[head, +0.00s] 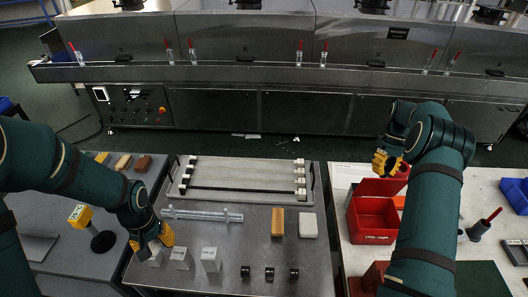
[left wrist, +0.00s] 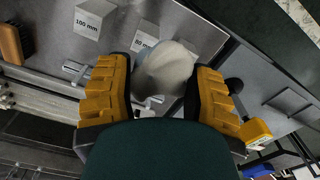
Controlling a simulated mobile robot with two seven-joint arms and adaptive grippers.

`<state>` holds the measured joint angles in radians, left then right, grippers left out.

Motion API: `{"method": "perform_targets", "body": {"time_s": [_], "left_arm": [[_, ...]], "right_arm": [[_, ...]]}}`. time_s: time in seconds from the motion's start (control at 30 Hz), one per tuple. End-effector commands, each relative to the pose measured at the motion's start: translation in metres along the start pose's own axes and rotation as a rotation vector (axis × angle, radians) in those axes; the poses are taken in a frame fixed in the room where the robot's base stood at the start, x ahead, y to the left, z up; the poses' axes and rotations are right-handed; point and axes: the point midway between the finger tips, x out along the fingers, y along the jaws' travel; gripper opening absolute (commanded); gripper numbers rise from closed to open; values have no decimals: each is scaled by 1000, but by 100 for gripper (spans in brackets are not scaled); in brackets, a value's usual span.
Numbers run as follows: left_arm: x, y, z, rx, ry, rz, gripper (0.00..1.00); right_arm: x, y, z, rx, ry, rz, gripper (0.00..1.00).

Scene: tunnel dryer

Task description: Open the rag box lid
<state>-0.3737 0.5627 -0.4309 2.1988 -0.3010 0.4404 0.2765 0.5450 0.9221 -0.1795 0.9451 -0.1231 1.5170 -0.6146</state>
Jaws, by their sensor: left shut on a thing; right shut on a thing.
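The red rag box (head: 374,238) stands on the white table at the right, with a pale label on its front. Its lid (head: 376,188) is raised at the back, and the red inside shows. My right gripper (head: 386,164) is at the lid's upper edge and shut on it; the fingertips are partly hidden. My left gripper (head: 160,242) is low over the grey table's left front. In the left wrist view its yellow fingers (left wrist: 163,95) are shut on a pale rounded thing (left wrist: 165,72), which I cannot identify.
White blocks (head: 211,260) marked with sizes stand beside my left gripper, with several black rings to their right. A tray with rods (head: 245,180) lies behind. A red-handled tool (head: 484,224) stands right of my right forearm. The steel dryer (head: 260,115) spans the back.

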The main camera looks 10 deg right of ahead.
Motion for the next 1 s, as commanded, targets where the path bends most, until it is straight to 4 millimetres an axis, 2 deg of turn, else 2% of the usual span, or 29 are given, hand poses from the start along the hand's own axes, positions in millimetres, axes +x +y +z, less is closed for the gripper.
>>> {"method": "perform_targets", "body": {"time_s": [0.03,0.3,0.8,0.83,0.9,1.0], "left_arm": [[1,0,0,0,0,0,27],[2,0,0,0,0,0,27],[2,0,0,0,0,0,27],[2,0,0,0,0,0,27],[2,0,0,0,0,0,27],[2,0,0,0,0,0,27]], "right_arm": [[7,0,-6,-3,-1,-4,0],[5,4,-14,-2,-3,-5,0],[6,4,-14,-1,-8,-7,0],[6,4,-14,-1,-8,-7,31],[5,5,-14,-1,-7,-6,54],[3,5,-13,0,-6,-5,54]]}}
